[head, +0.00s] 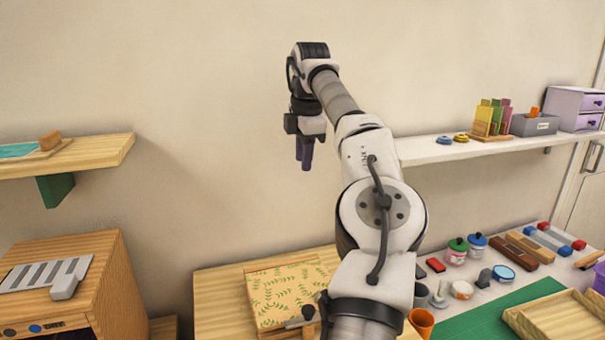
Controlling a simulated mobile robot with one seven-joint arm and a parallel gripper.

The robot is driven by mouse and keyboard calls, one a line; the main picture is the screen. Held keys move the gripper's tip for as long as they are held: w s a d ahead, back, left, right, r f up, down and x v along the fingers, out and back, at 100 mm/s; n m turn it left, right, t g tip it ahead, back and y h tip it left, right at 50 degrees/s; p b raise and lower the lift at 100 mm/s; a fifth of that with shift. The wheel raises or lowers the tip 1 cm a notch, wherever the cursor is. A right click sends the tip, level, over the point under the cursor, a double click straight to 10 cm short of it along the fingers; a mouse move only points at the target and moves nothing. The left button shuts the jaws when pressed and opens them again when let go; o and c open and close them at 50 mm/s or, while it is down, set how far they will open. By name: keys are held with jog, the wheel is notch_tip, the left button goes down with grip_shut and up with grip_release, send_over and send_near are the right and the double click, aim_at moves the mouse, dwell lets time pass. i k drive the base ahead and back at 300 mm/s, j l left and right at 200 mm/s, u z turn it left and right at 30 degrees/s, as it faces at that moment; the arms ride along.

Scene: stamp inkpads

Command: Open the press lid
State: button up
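A flat press with a leaf-patterned, yellow-green top panel in a wooden frame (283,293) lies on the wooden table, low in the middle of the view; this looks like the press lid, and it appears flat and closed. A dark bar with a light knob (301,318) sits at its front edge. My gripper (305,158) is raised well above and behind it, near the wall, pointing down with dark fingers. I cannot tell whether the fingers are apart; nothing shows between them. My arm hides the right part of the press.
A wooden cabinet (110,275) with a grey slotted top stands at left, below a wooden shelf (105,155). At right are a white shelf (450,152), ink jars (457,251), an orange cup (421,321), a green mat (490,318) and a wooden tray (560,318).

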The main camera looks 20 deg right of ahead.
aim_at(277, 296)
jog(key=k, duration=1)
